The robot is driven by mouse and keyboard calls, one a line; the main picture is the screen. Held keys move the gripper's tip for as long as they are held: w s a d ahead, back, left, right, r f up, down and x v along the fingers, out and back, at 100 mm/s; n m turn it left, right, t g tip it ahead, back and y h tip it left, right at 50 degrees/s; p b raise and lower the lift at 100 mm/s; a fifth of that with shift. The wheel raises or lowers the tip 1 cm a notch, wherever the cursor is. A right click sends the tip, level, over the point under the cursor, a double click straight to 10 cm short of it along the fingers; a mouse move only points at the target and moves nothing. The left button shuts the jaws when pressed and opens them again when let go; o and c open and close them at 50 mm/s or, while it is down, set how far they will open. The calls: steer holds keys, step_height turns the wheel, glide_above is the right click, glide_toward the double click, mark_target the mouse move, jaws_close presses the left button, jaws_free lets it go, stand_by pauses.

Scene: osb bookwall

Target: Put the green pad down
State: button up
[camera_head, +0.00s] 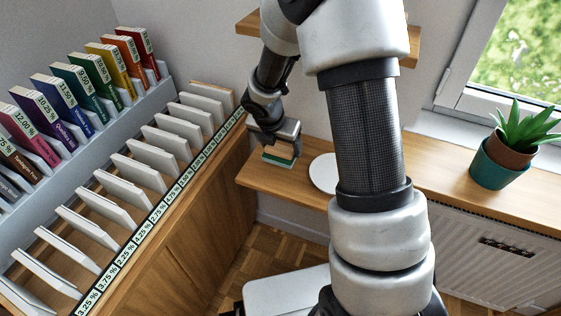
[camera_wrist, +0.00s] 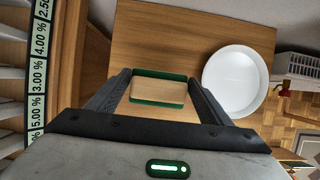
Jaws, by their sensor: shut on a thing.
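The green pad (camera_wrist: 158,104) has a pale wooden top block and green edges. In the wrist view it sits between the two fingers of my gripper (camera_wrist: 158,92), which is shut on it. In the head view my gripper (camera_head: 279,143) points down at the left end of the wooden shelf, with the pad's green lower edge (camera_head: 278,162) showing just below the fingers. The pad is at or slightly above the wooden surface; I cannot tell whether it touches.
A white round plate (camera_wrist: 235,81) lies right of the pad, partly hidden by my arm in the head view. A potted plant (camera_head: 501,150) stands farther right on the shelf (camera_head: 440,180). A book rack with labelled slots (camera_head: 165,205) is at left. Bare wood (camera_wrist: 170,40) surrounds the pad.

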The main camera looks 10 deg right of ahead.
mark_target(281, 157)
step_height(281, 157, down, 5)
steer(key=shift+r+b, duration=0.15)
steer(key=shift+b, duration=0.6)
steer(key=shift+c, duration=0.4)
steer(key=o, duration=1)
